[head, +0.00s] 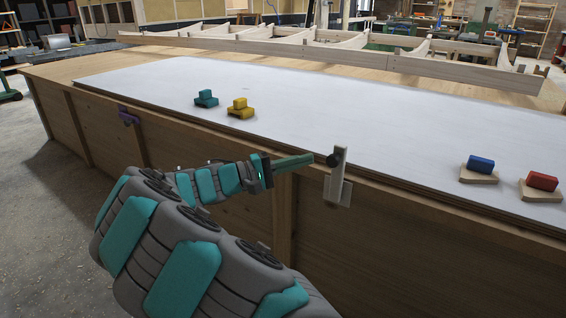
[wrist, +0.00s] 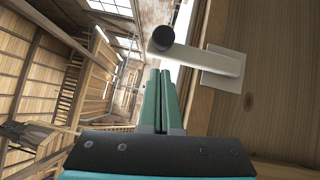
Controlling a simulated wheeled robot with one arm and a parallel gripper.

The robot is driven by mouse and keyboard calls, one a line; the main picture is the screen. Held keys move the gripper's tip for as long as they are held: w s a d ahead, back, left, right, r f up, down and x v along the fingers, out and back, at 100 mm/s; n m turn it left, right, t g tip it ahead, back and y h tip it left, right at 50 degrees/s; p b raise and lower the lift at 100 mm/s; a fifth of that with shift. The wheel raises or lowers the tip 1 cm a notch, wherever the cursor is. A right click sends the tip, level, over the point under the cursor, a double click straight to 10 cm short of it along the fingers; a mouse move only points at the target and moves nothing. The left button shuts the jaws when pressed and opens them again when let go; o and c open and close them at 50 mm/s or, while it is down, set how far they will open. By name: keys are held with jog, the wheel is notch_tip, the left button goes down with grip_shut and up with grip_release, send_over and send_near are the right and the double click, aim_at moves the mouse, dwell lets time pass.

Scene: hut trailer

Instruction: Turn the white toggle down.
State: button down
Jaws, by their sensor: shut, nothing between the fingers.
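The white toggle (head: 339,170) is on the side of the wooden bench, near its top edge. Its narrow lever stands upright in front of a small pale plate, with a dark round part on it. In the wrist view the toggle (wrist: 207,59) is to the upper right of my fingers, with the dark round end beyond their tips. My gripper (head: 311,158) is shut and empty, its teal fingers pointing at the toggle from the left. The tips look very close to the dark part; I cannot tell whether they touch. The gripper also shows in the wrist view (wrist: 158,72).
On the white bench top (head: 330,110) stand teal (head: 206,98), yellow (head: 240,109), blue (head: 480,166) and red (head: 541,183) block pieces. A long wooden frame (head: 330,52) lies along the back.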

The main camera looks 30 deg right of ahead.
jog(key=shift+s+d+r, duration=0.1)
jog(key=shift+s+d, duration=0.25)
jog(key=shift+s, duration=0.25)
jog(key=shift+s+d+r, duration=0.1)
jog(key=shift+s+d, duration=0.2)
jog(key=shift+s, duration=0.3)
